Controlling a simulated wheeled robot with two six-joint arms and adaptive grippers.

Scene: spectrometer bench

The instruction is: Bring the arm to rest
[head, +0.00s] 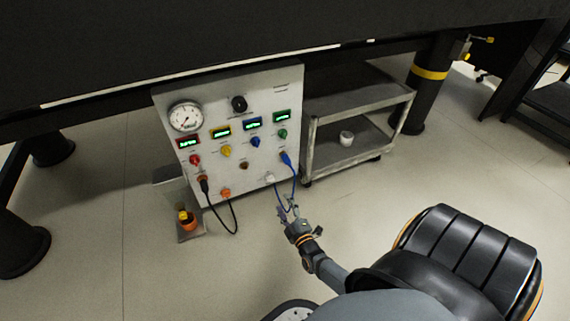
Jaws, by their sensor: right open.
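My right arm comes in from the lower right, and my right gripper (289,214) is open in front of the lower right part of the control panel (214,163). The gripper is small in view, and a blue cable (295,184) hangs down from the panel behind or beside its fingers. I cannot tell whether they touch. The panel carries a round gauge, lit displays, coloured knobs and a black cable (236,220) looping below it. My left gripper is not in view.
A grey cart (358,112) with a white cup (346,138) stands right of the panel. A small stand with an orange-and-yellow item (187,221) is at lower left. A dark bench (200,45) overhangs above, with dark legs (428,85). The floor in front is clear.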

